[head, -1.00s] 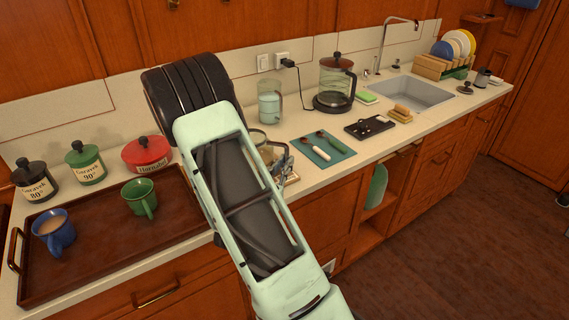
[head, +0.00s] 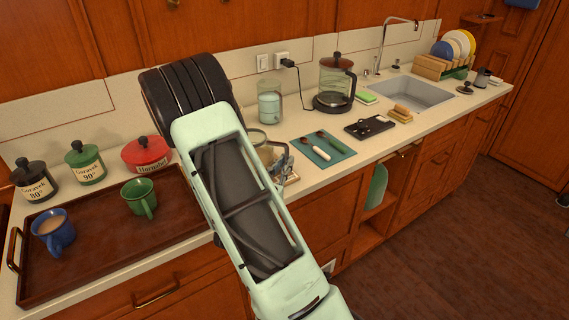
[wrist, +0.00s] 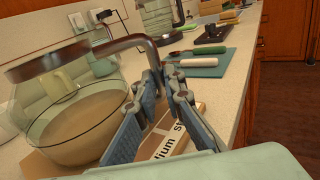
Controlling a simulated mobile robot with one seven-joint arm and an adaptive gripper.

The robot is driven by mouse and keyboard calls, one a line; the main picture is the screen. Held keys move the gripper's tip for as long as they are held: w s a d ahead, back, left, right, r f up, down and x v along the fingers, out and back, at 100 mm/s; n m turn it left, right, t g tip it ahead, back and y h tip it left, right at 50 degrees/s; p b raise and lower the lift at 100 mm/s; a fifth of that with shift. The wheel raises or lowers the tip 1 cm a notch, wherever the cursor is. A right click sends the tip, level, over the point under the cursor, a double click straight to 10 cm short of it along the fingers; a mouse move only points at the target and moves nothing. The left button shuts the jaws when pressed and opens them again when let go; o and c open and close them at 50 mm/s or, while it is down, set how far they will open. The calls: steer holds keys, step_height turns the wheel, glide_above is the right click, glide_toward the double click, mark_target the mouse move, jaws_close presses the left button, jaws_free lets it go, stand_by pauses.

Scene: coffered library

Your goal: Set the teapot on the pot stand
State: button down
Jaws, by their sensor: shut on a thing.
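The teapot (wrist: 75,125) is clear glass with brown liquid inside and a brown handle (wrist: 125,44); it fills the left of the wrist view. My gripper (wrist: 165,85) is shut on the handle. In the head view my gripper (head: 277,160) shows past my arm, which hides most of the teapot. A flat tan board (wrist: 180,125) with printed lettering lies under the gripper and teapot; it may be the pot stand, but its lettering is partly covered. I cannot tell whether the teapot's base touches it.
A teal mat (head: 318,150) with utensils lies right of the gripper. Behind stand a glass jar (head: 270,105) and a glass kettle (head: 335,85). At left are a brown tray (head: 100,250) with blue (head: 55,232) and green (head: 140,197) mugs, and several canisters. The counter's front edge is close.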

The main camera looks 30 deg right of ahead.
steer(key=shift+f, duration=0.1)
steer(key=c, duration=2)
jaws_free()
steer(key=shift+o, duration=0.2)
